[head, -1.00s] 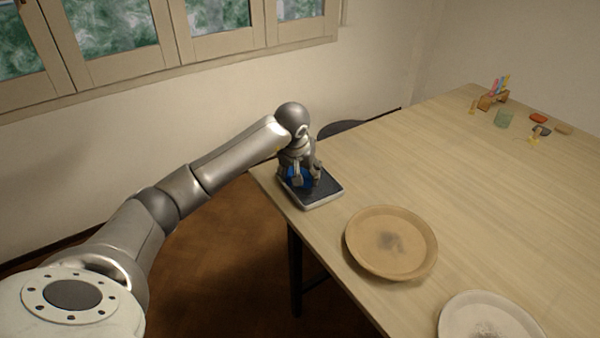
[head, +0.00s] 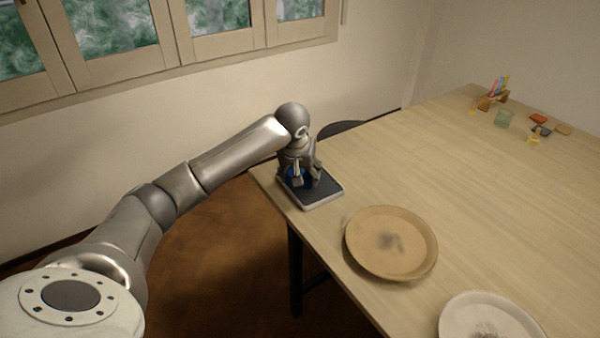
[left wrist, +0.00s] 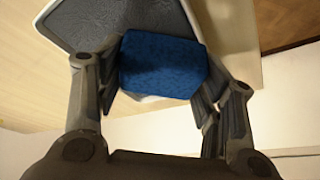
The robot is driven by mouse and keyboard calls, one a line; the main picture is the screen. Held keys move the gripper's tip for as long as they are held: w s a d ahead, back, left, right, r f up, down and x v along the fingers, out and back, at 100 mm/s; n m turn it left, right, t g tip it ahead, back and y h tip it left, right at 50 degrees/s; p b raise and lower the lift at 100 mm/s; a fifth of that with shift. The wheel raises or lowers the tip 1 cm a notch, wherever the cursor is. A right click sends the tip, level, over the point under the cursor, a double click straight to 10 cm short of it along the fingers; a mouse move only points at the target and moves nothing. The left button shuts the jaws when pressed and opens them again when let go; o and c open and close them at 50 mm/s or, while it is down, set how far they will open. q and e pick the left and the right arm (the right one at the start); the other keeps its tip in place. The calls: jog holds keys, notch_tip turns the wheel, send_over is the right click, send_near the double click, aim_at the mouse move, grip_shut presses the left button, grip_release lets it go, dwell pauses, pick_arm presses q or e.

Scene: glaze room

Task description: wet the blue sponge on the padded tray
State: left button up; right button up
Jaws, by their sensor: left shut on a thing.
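The blue sponge (left wrist: 162,66) is between the fingers of my left gripper (left wrist: 160,75) in the left wrist view, and the fingers touch its two sides. In the head view the blue sponge (head: 297,178) is partly hidden by the fingers of my left gripper (head: 308,182). The padded tray (head: 322,191), dark with a pale rim, lies at the table's near left corner under the gripper. It also shows in the left wrist view (left wrist: 110,18). I cannot tell whether the sponge is resting on the pad or just above it. My right gripper is out of view.
A tan round dish (head: 365,255) and a white round dish (head: 455,318) stand right of the tray. At the table's far end are a green glass (head: 503,119), a red item (head: 538,118) and a holder with coloured sticks (head: 497,92). The table's middle is clear.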

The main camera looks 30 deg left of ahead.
pick_arm(q)
jog(key=shift+r+p, duration=2.15)
jog(key=shift+r, duration=1.35)
jog(key=shift+d, duration=0.1)
